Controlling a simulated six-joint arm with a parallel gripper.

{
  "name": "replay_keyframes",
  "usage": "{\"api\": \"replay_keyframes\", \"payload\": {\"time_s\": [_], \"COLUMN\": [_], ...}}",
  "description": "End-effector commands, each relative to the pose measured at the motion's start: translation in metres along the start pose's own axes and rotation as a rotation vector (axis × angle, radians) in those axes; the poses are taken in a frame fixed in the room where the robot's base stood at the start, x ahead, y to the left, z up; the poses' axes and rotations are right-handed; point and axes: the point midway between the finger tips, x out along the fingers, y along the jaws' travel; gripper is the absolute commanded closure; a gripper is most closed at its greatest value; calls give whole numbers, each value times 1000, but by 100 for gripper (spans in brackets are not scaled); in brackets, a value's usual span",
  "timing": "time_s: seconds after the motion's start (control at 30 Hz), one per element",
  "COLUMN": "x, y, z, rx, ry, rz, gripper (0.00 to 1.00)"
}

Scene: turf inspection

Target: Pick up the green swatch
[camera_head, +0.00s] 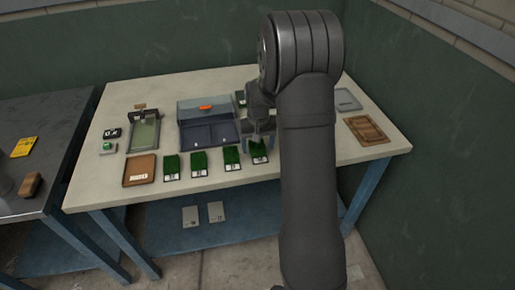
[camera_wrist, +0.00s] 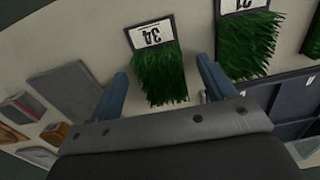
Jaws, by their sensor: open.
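Several green turf swatches with white number labels stand in a row along the front of the table in the head view. The right-end green swatch (camera_head: 258,153) is just below my gripper (camera_head: 260,133). In the wrist view a green swatch labelled 34 (camera_wrist: 160,72) lies between and beyond the two blue fingers of my gripper (camera_wrist: 163,82), which are apart with nothing held. A second swatch (camera_wrist: 247,45) is to its right. Whether the fingers reach down beside the swatch cannot be told. My arm hides part of the table in the head view.
A blue-grey bin (camera_head: 210,135) with dark compartments stands behind the row. A brown tray (camera_head: 139,171) is at the left, a green-bedded device (camera_head: 144,133) behind it. A wooden board (camera_head: 366,130) and grey plate (camera_head: 346,100) lie at the right. The front edge strip is clear.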

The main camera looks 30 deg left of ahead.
Motion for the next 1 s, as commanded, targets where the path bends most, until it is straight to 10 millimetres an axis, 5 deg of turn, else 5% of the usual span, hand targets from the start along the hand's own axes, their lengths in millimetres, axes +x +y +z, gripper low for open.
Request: {"api": "replay_keyframes", "payload": {"time_s": [0.13, 0.4, 0.77, 1.0], "x": [0, 0, -2, -26], "y": [0, 0, 0, 0], "z": [0, 0, 0, -1], "rx": [0, 0, 0, 0], "ry": [0, 0, 0, 3], "rz": [0, 0, 0, 0], "gripper": [25, 72, 72, 72]}}
